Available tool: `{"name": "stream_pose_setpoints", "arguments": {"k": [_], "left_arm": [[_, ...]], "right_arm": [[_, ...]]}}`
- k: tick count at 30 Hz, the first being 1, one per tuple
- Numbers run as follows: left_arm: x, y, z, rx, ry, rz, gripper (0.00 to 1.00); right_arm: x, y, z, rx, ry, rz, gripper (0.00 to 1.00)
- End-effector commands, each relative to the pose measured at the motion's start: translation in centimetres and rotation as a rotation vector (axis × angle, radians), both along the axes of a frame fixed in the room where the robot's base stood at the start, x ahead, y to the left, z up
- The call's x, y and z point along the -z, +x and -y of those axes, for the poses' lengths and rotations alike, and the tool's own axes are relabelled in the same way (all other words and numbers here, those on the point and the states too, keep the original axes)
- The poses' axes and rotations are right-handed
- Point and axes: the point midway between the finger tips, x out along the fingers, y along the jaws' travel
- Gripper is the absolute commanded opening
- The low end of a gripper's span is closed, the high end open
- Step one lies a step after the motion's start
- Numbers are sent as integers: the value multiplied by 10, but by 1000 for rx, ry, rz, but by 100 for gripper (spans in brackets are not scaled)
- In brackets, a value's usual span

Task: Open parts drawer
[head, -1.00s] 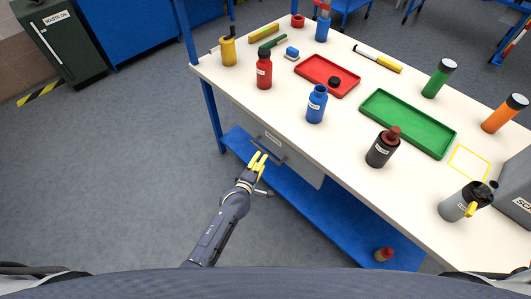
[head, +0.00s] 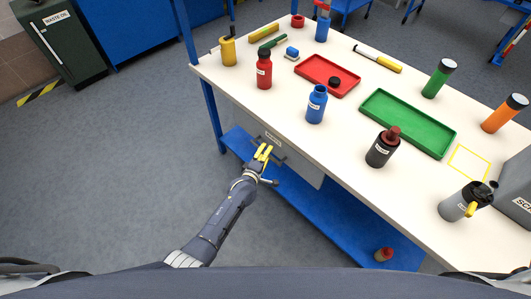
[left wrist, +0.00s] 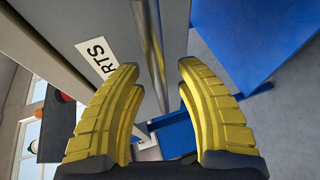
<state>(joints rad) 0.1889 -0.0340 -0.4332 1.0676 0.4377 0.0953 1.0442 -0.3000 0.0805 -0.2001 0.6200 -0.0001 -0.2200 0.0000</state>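The parts drawer (head: 302,167) is a grey box under the white bench top, and its front looks shut. The bar handle (left wrist: 153,45) runs down the drawer front. My left gripper (head: 265,148) is at the drawer handle, its yellow fingers pointing at the front. In the left wrist view the fingers of this gripper (left wrist: 158,70) are apart, with the bar between and just beyond their tips. I see no contact. My right gripper is not in view.
The bench top (head: 232,79) carries bottles, a red tray (head: 312,72) and a green tray (head: 440,149). A blue bench leg (head: 212,115) stands left of the drawer. A blue lower shelf (head: 330,216) lies below, with a small bottle (head: 384,254). The floor in front is clear.

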Motion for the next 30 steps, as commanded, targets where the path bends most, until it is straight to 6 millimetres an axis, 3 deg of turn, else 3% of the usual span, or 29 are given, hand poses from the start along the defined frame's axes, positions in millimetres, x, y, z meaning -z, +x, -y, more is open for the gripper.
{"name": "stream_pose_setpoints", "arguments": {"k": [12, 22, 30], "left_arm": [[0, 1, 1, 0, 0, 1, 39], [0, 1, 0, 0, 0, 0, 0], [0, 1, 0, 0, 0, 0, 0]], "right_arm": [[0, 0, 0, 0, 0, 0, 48], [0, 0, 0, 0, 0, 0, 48], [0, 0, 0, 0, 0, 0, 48]]}}
